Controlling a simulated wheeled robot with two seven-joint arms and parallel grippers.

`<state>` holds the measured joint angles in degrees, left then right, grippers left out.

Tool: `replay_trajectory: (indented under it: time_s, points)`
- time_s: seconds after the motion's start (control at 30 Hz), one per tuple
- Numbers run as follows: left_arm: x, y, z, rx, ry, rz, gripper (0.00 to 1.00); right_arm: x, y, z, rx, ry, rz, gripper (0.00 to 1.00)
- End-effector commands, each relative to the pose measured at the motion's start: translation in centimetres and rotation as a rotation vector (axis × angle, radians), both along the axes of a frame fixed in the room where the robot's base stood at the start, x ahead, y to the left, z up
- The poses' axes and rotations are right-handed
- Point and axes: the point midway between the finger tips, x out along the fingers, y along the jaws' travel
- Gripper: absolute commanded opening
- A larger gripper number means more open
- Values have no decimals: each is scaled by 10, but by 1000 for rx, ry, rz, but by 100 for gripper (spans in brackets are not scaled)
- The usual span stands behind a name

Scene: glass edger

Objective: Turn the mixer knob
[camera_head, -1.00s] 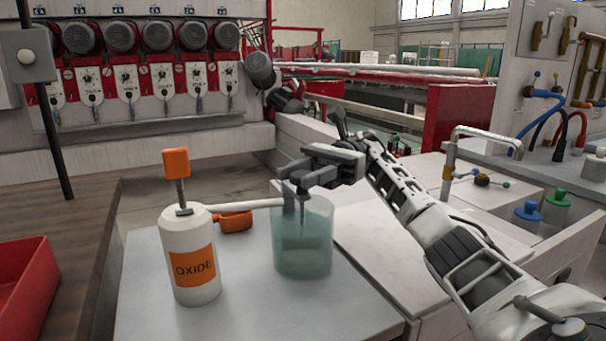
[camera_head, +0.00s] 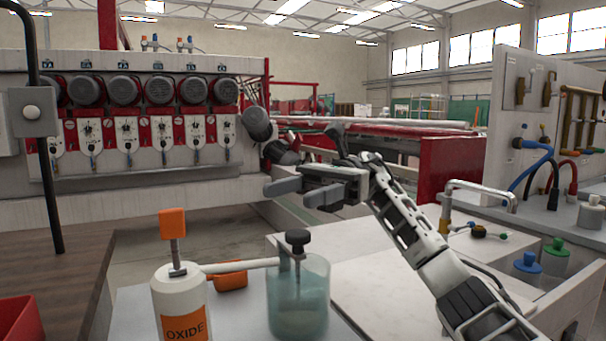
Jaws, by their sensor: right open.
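The mixer knob (camera_head: 298,237) is a dark round cap on a thin shaft, standing upright above a translucent teal beaker (camera_head: 298,300). My right gripper (camera_head: 294,192) comes in from the right with its fingers pointing left. It is open and empty, and in the picture it shows above the knob with a clear gap between them. My left gripper is not in view.
A white bottle labelled OXIDE (camera_head: 181,305) with an orange top stands left of the beaker. A pale bar joins the two. A bent tap (camera_head: 447,200) and blue and green stoppers are at right. A red bin (camera_head: 18,322) sits at lower left.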

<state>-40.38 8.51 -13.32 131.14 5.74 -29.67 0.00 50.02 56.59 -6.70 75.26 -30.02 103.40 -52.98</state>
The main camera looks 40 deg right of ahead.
Motion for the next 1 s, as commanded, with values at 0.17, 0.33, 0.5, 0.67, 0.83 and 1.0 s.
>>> replay_trajectory:
  time_s: [0.17,0.33,0.5,0.67,0.83,1.0]
  points:
    - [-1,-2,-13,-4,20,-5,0,-29,24,19,-6,-2,3,58]
    - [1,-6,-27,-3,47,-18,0,-54,45,35,-3,-3,1,58]
    - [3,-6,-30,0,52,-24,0,-69,58,45,-1,-1,1,58]
    - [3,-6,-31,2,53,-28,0,-75,63,49,0,1,0,58]
    - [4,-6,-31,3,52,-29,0,-75,63,50,1,0,0,58]
    - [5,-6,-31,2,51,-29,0,-75,63,50,1,0,0,56]
